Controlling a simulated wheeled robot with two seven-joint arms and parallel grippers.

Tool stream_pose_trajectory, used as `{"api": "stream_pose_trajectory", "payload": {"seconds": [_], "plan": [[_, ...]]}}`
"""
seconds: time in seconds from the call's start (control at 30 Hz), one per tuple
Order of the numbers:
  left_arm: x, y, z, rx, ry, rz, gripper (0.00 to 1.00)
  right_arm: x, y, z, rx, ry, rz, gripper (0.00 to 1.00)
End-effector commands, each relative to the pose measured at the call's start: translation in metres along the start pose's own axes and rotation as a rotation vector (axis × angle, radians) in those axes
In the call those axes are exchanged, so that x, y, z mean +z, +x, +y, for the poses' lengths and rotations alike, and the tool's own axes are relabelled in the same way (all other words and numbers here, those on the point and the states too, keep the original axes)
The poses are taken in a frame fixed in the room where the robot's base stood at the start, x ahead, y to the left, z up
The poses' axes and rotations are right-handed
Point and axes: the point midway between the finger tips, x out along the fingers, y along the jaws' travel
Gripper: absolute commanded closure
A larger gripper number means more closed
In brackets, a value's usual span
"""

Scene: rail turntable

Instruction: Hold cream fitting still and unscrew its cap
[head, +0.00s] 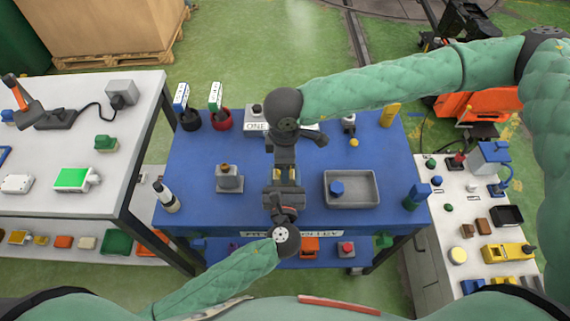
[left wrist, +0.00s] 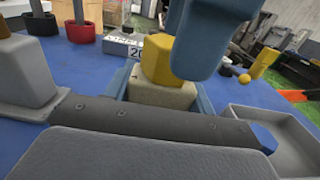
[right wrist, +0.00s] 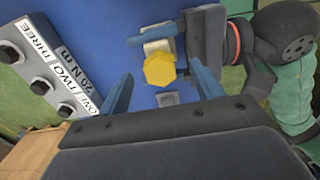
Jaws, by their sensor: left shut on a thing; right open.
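The cream fitting (left wrist: 160,93) is upright between my left gripper's blue fingers, with a yellow faceted cap (left wrist: 157,58) on top. My left gripper (left wrist: 162,98) is shut on the cream fitting, low over the middle of the blue table. My right gripper (right wrist: 162,92) is open, and the yellow cap (right wrist: 160,70) shows between and beyond its fingertips in the right wrist view. One right finger stands close beside the cap in the left wrist view; I cannot tell whether it touches. In the head view the two grippers mostly hide the fitting.
A grey tray (head: 371,203) holding a blue piece (head: 337,188) is right of the grippers. A grey block with a brown top (head: 229,178) stands left. A labelled fixture (right wrist: 50,75), red and dark cups and small parts line the table's back. Bare blue surface lies between.

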Motion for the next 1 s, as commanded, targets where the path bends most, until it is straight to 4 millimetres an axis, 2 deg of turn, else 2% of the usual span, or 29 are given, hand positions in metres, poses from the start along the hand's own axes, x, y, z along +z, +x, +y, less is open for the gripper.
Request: {"api": "stream_pose_trajectory", "payload": {"seconds": [0.23, 0.57, 1.0], "plan": [[-0.001, 0.0, 0.0, 0.0, 0.001, 0.001, 0.87, 0.0, -0.017, 0.0, 0.0, -0.001, -0.001, 0.35], [-0.001, 0.0, 0.0, 0.0, 0.001, 0.001, 0.87, 0.0, -0.018, 0.0, 0.0, 0.013, -0.001, 0.35], [-0.001, 0.0, 0.0, 0.0, 0.001, 0.001, 0.87, 0.0, -0.018, -0.002, -0.001, 0.429, -0.001, 0.35]]}}
